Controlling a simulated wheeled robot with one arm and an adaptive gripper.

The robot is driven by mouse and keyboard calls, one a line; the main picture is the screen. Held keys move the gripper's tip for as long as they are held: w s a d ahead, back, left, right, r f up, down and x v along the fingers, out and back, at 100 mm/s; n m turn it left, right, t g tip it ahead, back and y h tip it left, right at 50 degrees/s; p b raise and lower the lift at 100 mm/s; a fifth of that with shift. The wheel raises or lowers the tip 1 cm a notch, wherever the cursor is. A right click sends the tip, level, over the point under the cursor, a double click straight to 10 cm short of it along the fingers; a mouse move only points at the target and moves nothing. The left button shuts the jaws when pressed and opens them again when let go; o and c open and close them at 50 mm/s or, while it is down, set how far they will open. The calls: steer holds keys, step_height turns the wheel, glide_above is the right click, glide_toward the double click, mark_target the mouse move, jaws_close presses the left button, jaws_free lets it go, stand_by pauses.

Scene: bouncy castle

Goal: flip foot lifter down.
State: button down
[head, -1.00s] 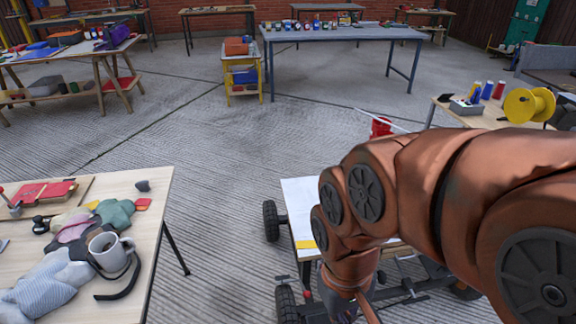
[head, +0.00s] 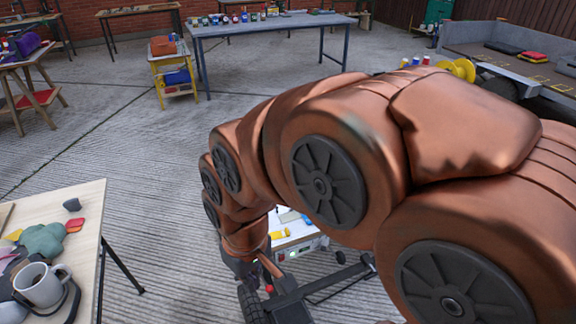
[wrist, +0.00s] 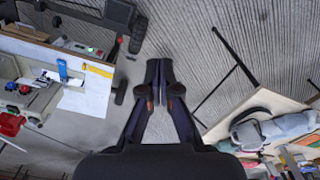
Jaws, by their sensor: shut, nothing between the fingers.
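My gripper (wrist: 160,78) is shut and empty in the wrist view, its two dark fingers together over bare concrete. A black wheeled frame (head: 318,288) with a dark tyre (head: 251,306) shows below my arm in the head view. In the wrist view the black frame (wrist: 98,14) and a tyre (wrist: 138,33) are at the top, apart from the fingertips. I cannot tell which part is the foot lifter; it may be hidden or out of frame.
A white-topped unit (wrist: 84,100) with a green light stands beside the frame. A wooden table (head: 88,215) with a mug (head: 40,285) and cloth stands at the left. A blue-grey workbench (head: 270,24) stands at the back. Open concrete lies between.

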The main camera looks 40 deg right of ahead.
steer(key=w+d+f+n+t+h+b, duration=0.1)
steer(key=w+d+f+n+t+b, duration=0.15)
steer(key=w+d+f+b, duration=0.55)
steer(key=w+d+f+n+t+h+b, duration=0.1)
steer(key=w+d+f+t+b, duration=0.3)
steer(key=w, duration=0.8)
steer(key=w+d+f+n+t+h+b, duration=0.1)
steer(key=w+d+f+t+b, duration=0.4)
steer(key=w, duration=0.6)
steer(key=d+f+n+t+h+b, duration=0.1)
steer(key=d+f+h+b, duration=0.1)
steer(key=d+b, duration=0.3)
steer(key=d+f+n+t+h+b, duration=0.1)
steer(key=d+h+b, duration=0.4)
steer(key=d, duration=0.6)
steer(key=d+f+n+t+h+b, duration=0.1)
steer(key=d+f+t+h+b, duration=0.2)
steer(key=d+f+b, duration=0.2)
steer(key=d+b, duration=0.2)
steer(key=d, duration=0.1)
steer(key=shift+w+d+f+h, duration=0.2)
steer(key=shift+w+f+h, duration=0.05)
steer(key=shift+w+h, duration=0.15)
steer(key=shift+n, duration=0.25)
steer(key=b+x, duration=0.5)
steer(key=x, duration=0.9)
steer(key=shift+a+y, duration=0.2)
steer(key=shift+y, duration=0.1)
steer(key=shift+w, duration=0.15)
